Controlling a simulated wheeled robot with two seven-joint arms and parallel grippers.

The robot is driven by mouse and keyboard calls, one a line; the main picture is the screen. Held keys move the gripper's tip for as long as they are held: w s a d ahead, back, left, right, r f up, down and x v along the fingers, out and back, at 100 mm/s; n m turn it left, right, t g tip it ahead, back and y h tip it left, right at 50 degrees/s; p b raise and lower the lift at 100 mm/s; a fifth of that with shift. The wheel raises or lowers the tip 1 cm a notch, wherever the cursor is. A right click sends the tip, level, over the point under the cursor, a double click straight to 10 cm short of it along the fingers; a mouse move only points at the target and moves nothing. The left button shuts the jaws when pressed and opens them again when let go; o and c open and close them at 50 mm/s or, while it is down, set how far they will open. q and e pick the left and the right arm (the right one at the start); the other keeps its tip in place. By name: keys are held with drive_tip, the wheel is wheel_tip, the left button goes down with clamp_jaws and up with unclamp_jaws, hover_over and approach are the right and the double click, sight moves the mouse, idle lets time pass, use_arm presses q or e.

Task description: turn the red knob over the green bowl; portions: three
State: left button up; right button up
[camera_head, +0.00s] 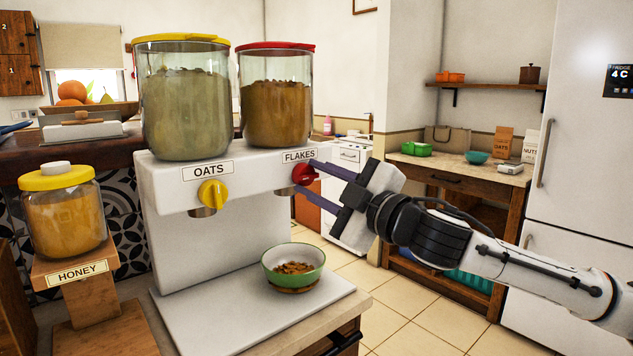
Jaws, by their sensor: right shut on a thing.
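The red knob (304,174) sits on the front of the white dispenser (225,240), under the label FLAKES. My right gripper (314,178) comes in from the right and is shut on the red knob, its fingers partly covering it. The green bowl (293,266) stands upright on the dispenser's base plate below the red knob, with some brown flakes in it. Above, the clear jar with a red lid (276,95) is largely filled with brown flakes. My left gripper is not in view.
A yellow knob (212,193) under the label OATS and a yellow-lidded oats jar (186,105) are to the left. A honey jar (64,215) stands on a wooden stand at the far left. A shelf unit (452,172) and fridge (585,120) are at the right.

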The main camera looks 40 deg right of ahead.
drive_tip(key=o, duration=1)
drive_tip(key=shift+o, duration=0.2)
